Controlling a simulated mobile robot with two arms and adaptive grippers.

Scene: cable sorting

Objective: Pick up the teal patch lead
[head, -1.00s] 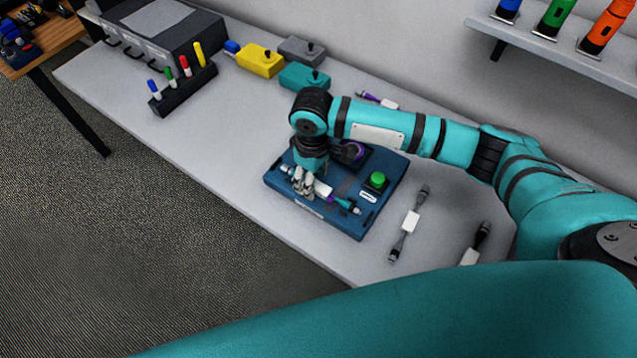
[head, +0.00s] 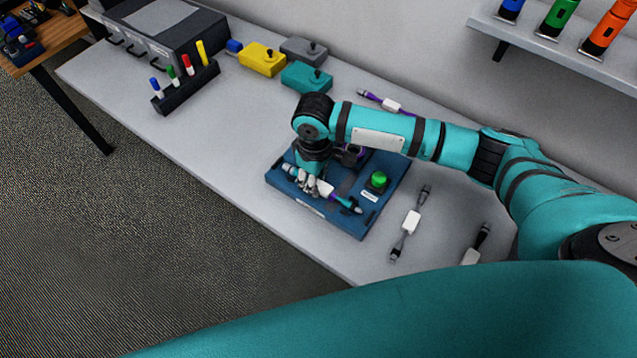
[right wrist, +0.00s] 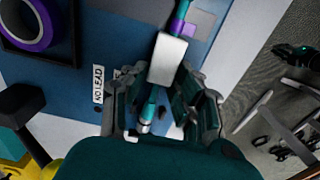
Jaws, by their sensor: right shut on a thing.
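The teal patch lead (head: 345,201) lies across the blue board (head: 358,228), with a white tag near its middle and a purple stretch beside the tag. My right gripper (head: 313,186) is down over the lead on the tag's left side. In the right wrist view the lead's white tag (right wrist: 167,60) sits just beyond the fingers. My right gripper (right wrist: 158,95) is shut on the lead's teal part near a silver connector end. Whether the lead is clear of the board I cannot tell. My left gripper is out of view.
A green button (head: 378,179) and a purple-rimmed ring (right wrist: 30,22) are on the board. A grey lead (head: 411,222) lies to its right; a purple lead (head: 390,105) lies behind. Joystick boxes (head: 307,77) and a pen rack (head: 187,88) stand at the left. Bare table lies left of the board.

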